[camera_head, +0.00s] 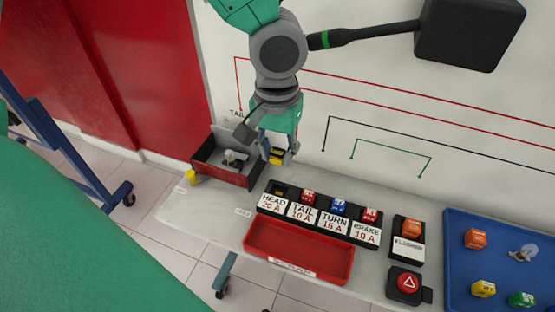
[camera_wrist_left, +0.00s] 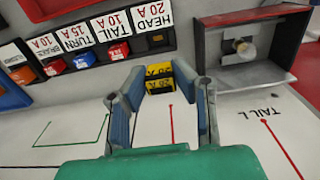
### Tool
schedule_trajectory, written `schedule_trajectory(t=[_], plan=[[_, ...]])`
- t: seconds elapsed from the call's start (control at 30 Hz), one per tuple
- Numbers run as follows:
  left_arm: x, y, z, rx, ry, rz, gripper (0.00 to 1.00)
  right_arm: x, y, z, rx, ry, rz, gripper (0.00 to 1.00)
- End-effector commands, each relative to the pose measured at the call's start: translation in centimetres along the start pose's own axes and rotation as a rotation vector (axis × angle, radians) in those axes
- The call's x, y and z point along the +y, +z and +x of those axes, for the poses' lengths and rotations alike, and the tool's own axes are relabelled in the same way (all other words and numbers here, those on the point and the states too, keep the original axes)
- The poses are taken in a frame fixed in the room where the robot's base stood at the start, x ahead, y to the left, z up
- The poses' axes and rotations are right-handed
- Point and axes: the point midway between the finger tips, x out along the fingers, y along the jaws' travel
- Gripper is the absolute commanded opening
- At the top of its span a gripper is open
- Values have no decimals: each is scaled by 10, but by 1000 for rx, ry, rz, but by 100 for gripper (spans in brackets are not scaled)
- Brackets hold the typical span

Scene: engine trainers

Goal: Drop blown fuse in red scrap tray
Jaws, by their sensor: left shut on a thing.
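The yellow fuse (camera_head: 276,155) is held between the fingers of my left gripper (camera_head: 278,145). In the left wrist view the fuse (camera_wrist_left: 159,78) shows 20 A markings, with a finger on each side. The gripper is shut on it near the wall, behind the fuse block and right of the lamp box. The red scrap tray (camera_head: 290,272) lies on the bench in front of the fuse block, away from the gripper. Its inside looks empty. Part of the tray (camera_wrist_left: 60,6) shows at the top of the wrist view. My right gripper is out of view.
The fuse block (camera_head: 318,220) has red, blue and red fuses; its HEAD slot shows no full fuse. The lamp box (camera_head: 225,174) with a bulb stands at left. A flasher unit (camera_head: 408,240), hazard button (camera_head: 408,283) and blue tray (camera_head: 455,262) are at right.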

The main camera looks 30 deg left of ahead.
Motion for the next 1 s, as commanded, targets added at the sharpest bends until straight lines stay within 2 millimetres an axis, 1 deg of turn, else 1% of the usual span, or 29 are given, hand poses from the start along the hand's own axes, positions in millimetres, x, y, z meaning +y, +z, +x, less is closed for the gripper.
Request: schedule_trajectory(t=[0.03,0.1,1.0], plan=[[1,0,-6,1,0,1,8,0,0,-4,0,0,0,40],[1,0,-11,1,-1,2,8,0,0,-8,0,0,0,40],[0,0,-55,2,0,1,8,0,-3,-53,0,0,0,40]])
